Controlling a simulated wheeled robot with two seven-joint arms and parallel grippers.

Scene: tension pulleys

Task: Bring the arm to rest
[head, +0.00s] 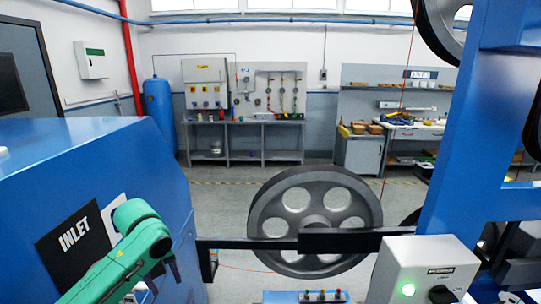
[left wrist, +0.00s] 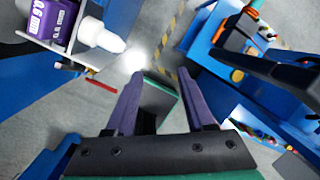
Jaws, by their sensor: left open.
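Grey floor and a dark green-edged object (left wrist: 158,103) lie beyond the fingers. My right gripper is in neither view.
A large grey pulley wheel (head: 264,215) stands behind a black horizontal bar (head: 355,241). A blue post (head: 455,170) and a control box (head: 425,265) with a lit green light are at the right. In the wrist view, a purple box (left wrist: 55,18) and white bottle (left wrist: 100,36) sit upper left.

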